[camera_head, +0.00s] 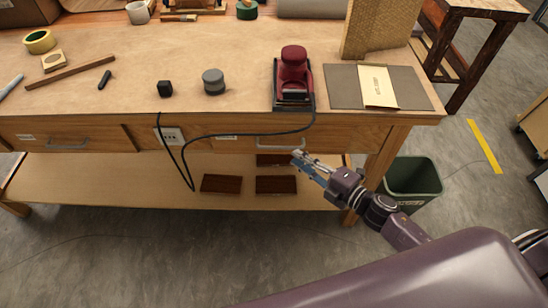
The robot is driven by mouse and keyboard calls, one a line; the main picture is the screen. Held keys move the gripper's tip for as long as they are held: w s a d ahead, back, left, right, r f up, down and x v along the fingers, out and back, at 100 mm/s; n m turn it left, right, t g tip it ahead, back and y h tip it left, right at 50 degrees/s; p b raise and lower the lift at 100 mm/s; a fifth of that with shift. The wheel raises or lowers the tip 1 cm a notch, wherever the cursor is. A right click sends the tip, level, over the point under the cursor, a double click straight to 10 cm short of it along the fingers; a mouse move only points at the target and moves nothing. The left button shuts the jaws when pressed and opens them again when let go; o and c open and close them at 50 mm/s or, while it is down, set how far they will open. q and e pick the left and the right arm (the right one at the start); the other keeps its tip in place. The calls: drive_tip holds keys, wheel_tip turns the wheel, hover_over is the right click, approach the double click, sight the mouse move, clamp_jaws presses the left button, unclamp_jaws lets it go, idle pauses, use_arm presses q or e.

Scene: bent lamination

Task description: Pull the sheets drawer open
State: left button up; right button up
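The wooden workbench has two front drawers. The right drawer (240,145) has a small white label (227,137) and a grey bar handle (276,147); it looks closed. The left drawer (100,140) has a similar handle (68,146) and label (25,138). The label print is too small to read, so I cannot tell which drawer is for sheets. My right gripper (299,160) is just below the right end of the right drawer's handle; whether it touches is unclear. Its finger opening cannot be made out. My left gripper is out of view.
A black cord (236,133) from the red sander (293,78) hangs across the right drawer's front, by a socket (170,136). Dark brown blocks (276,184) lie on the lower shelf (110,180). A green bin (412,180) stands beside the bench's right leg.

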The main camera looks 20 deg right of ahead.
sight(281, 148)
drive_tip(key=x, duration=0.2)
drive_tip(key=shift+w+a+r, duration=0.15)
drive_tip(key=shift+w, duration=0.2)
drive_tip(key=shift+p+x, duration=0.35)
drive_tip(key=shift+x, duration=2.3)
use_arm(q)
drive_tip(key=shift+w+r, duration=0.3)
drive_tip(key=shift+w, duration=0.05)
use_arm(e)
drive_tip(key=shift+s, duration=0.1)
clamp_jaws()
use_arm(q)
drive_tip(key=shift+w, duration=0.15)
